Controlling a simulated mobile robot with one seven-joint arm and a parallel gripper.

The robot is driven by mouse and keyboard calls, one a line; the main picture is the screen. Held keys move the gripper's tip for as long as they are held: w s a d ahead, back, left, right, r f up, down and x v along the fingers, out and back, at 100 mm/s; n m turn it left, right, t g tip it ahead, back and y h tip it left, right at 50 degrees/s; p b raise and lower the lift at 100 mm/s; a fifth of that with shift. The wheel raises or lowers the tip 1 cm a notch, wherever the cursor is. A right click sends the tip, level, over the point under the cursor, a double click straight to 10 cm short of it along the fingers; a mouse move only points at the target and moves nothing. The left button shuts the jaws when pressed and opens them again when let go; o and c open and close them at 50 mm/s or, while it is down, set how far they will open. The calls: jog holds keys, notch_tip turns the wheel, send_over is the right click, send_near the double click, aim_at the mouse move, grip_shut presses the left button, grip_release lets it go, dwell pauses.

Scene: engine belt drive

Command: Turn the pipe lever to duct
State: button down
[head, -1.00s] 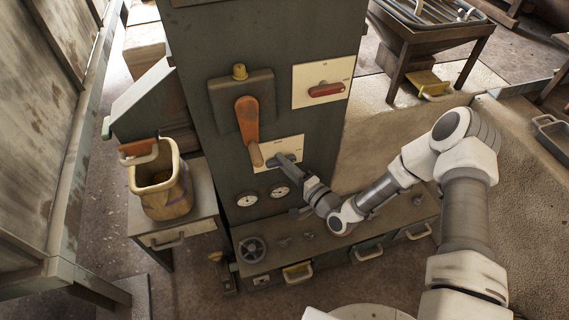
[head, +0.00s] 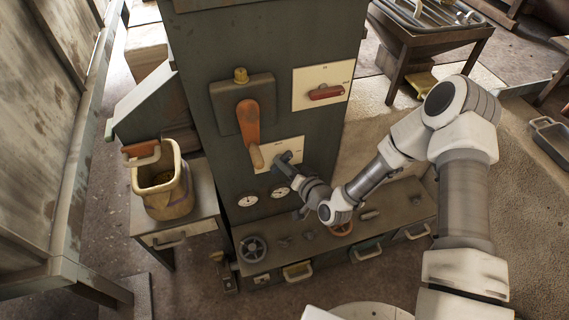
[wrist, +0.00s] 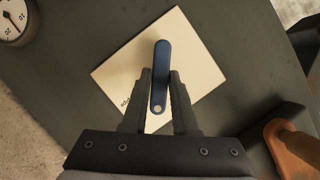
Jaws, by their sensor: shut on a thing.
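The pipe lever is a blue bar (wrist: 160,80) on a cream plate (wrist: 206,83) in the wrist view. Its near end has a small round mark. One finger of my gripper (wrist: 160,76) lies along each side of the bar, and the jaws are shut on it. In the head view my gripper (head: 285,163) is at the cream plate (head: 262,149) on the tall green cabinet (head: 230,165) and hides most of the lever.
An orange lever (head: 250,125) hangs just up-left of the plate, close to my gripper. A red handle (head: 325,92) is on another plate at upper right. Gauges (head: 248,200) sit below. A ledge with a handwheel (head: 253,249) juts out under my wrist.

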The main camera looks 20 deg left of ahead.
jog(key=shift+s+a+n+t+h+b, duration=0.1)
jog(key=shift+n+t+h+b, duration=0.55)
jog(key=shift+n, duration=0.7)
jog(key=shift+s+a+n+t+h+b, duration=0.1)
jog(key=shift+n+t+h+b, duration=0.2)
jog(key=shift+n+h, duration=0.85)
jog(key=shift+n, duration=0.4)
jog(key=c, duration=0.7)
grip_release()
jog(key=p+v, duration=0.8)
jog(key=v, duration=0.9)
jog(key=shift+s+d+p, duration=0.1)
jog(key=shift+d+p, duration=0.2)
jog(key=shift+p, duration=0.05)
